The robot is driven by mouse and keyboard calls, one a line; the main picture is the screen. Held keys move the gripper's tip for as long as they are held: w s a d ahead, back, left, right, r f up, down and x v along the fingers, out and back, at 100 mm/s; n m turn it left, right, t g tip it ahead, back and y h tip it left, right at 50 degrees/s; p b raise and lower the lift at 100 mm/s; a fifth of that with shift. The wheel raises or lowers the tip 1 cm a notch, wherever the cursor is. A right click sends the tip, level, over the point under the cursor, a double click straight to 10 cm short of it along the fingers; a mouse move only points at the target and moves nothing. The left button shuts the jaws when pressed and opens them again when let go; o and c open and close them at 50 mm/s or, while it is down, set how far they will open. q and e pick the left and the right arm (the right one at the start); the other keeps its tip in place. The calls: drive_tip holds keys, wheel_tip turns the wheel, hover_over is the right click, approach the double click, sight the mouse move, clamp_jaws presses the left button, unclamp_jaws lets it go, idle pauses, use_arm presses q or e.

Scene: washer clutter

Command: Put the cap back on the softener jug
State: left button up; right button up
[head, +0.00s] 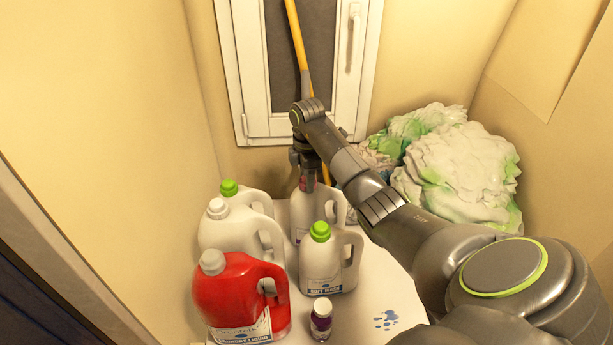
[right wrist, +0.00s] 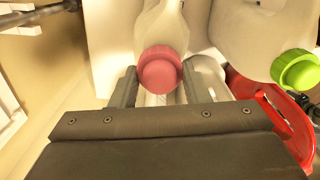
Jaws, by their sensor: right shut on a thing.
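A white handled jug (head: 334,206) stands at the back of the white top, under my right gripper (head: 308,180). In the right wrist view this jug (right wrist: 168,22) has a pink-red cap (right wrist: 160,72) at its mouth. My right gripper (right wrist: 158,88) is shut on this cap, with one finger on each side of it. The cap lines up with the jug's neck, but I cannot tell whether it is fully seated. The fingers and arm partly hide the cap and jug top in the head view. My left gripper is not in view.
A green-capped white jug (head: 322,268) stands in front. A red jug (head: 240,295) and two more white jugs (head: 225,235) crowd the left. A small purple bottle (head: 321,320) stands near the front. Crumpled laundry (head: 455,170) lies right, a yellow pole (head: 296,35) behind.

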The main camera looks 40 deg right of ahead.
drive_tip(key=shift+d+m, duration=0.1)
drive_tip(key=shift+m, duration=0.7)
drive_tip(key=o, duration=1)
drive_tip(key=shift+s, duration=0.1)
drive_tip(key=shift+c, duration=0.8)
